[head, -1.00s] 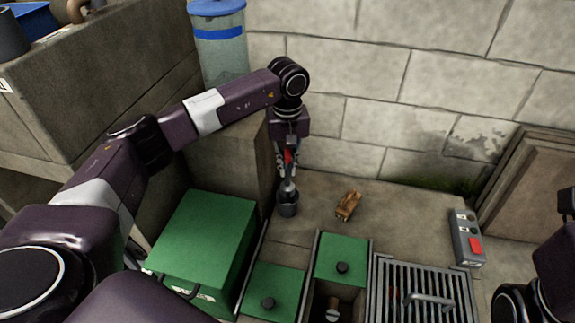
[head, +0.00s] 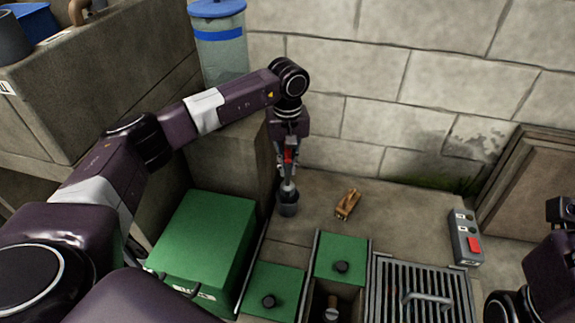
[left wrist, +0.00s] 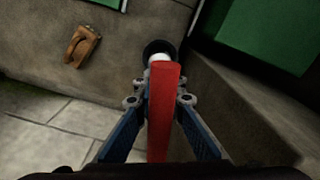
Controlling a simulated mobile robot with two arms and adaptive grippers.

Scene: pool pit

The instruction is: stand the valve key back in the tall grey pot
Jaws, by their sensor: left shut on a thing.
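In the left wrist view the red bar of the valve key (left wrist: 163,105) stands between the fingers (left wrist: 158,100). The key looks close to upright in the head view.
A brown object (head: 347,204) lies on the ground to the right. Green lids (head: 342,258), an open slot, a grating (head: 425,292) and a grey control box (head: 467,238) are nearer or further right.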

